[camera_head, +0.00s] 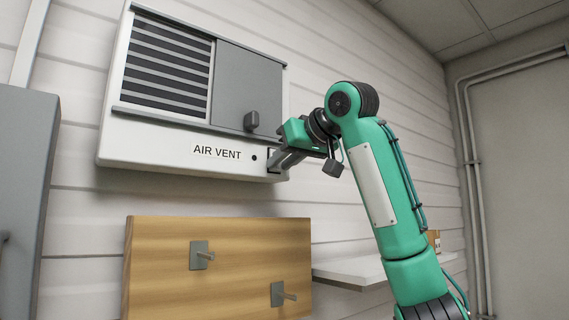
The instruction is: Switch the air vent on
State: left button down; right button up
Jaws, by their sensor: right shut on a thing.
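The air vent (190,155) is a white box high on the wall, with dark louvres (165,65) open to view on its left half. A grey sliding panel (245,85) with a dark knob (252,121) covers its right half. A small dark dot (254,157) sits right of the "AIR VENT" label. My right gripper (276,162) reaches the lower right of the vent's front, at a dark-framed switch (272,154). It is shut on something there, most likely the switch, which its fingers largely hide. My left gripper is out of view.
A wooden board (220,280) with two metal pegs hangs below the vent. A pale shelf (365,271) with a small brown box (434,239) is to its right. A grey cabinet (25,180) stands at the left edge. Pipes run along the right wall.

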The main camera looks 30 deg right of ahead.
jog(key=shift+f+t+b, duration=0.5)
jog(key=shift+t+b, duration=0.1)
jog(key=shift+b, duration=0.4)
jog(key=shift+t+b, duration=0.5)
jog(key=shift+b, duration=0.1)
jog(key=shift+r, duration=0.2)
jog(key=o, duration=1)
jog(key=shift+w, duration=0.1)
jog(key=s+b, duration=0.2)
jog(key=s, duration=0.2)
jog(key=s+r+b, duration=0.1)
jog(key=s+b, duration=0.1)
jog(key=s, duration=0.3)
jog(key=s+d+b, duration=0.1)
jog(key=s+b, duration=0.1)
jog(key=s, duration=0.2)
jog(key=shift+s+r, duration=0.35)
jog(key=shift+r, duration=0.05)
